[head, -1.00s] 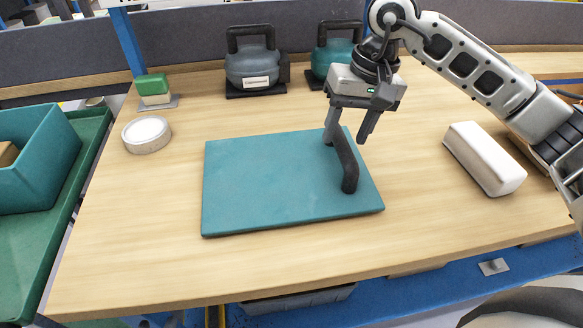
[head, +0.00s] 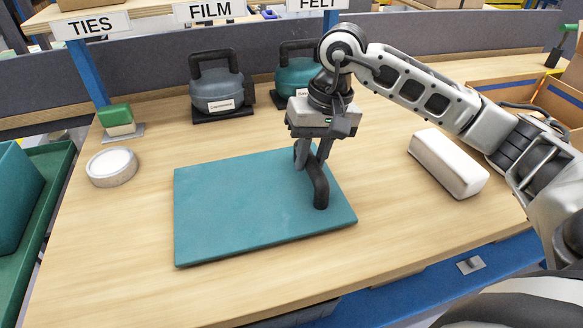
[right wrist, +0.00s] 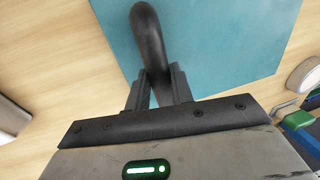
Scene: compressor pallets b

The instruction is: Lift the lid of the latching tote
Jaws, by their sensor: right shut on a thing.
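The lid is a flat teal panel (head: 235,215) with a dark arched handle (head: 320,188) near its right side. It looks level and close to the wooden worktop; no tote body shows beneath it. My right gripper (head: 304,162) is over the far part of the handle, with its fingers shut on it. In the right wrist view the dark handle (right wrist: 148,35) runs between the two fingers (right wrist: 158,92), above the teal panel (right wrist: 215,40). The fingers hide part of the handle. My left gripper is not in view.
A white block (head: 447,163) lies to the right and a round white roll (head: 112,167) to the left. A grey case (head: 220,92) and a teal case (head: 292,75) stand behind. A green-topped block (head: 117,118) is at back left. The worktop's front is clear.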

